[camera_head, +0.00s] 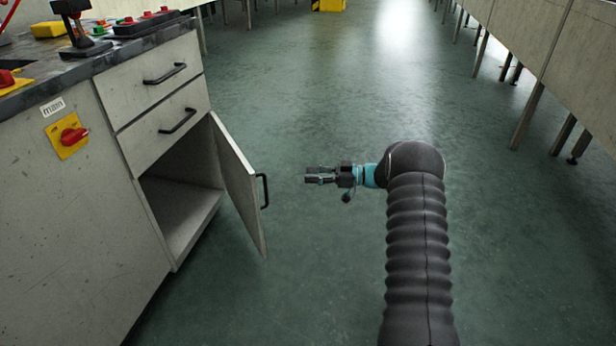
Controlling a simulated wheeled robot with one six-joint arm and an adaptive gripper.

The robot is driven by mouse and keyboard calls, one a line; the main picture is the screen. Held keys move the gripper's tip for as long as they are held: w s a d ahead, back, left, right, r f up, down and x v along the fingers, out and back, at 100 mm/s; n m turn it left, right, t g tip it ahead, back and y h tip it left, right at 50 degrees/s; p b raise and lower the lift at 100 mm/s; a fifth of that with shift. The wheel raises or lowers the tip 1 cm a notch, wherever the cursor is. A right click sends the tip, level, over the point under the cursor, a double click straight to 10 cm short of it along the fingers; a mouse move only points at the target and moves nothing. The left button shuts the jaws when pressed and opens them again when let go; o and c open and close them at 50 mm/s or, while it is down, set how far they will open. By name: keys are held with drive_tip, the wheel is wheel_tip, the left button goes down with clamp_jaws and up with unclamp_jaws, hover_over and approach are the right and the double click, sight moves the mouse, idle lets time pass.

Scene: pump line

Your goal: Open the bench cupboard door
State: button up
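The bench cupboard door (236,188) stands swung well out from the bench, with the cupboard interior (185,195) showing empty as far as I can see. Its black handle (264,190) is on the door's outer face, towards the right. My gripper (308,175) is to the right of the handle, apart from it, pointing left. Nothing shows between its fingers. The fingers are small and close together in this view, so their opening is unclear.
Two drawers (150,80) with black handles are shut above the cupboard. A red rotary switch (72,135) on a yellow plate is on the bench side. Control boxes stand on the bench top (60,72). Green floor is clear ahead; more benches (550,40) line the right.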

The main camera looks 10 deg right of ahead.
drive_tip(key=shift+d, duration=0.7)
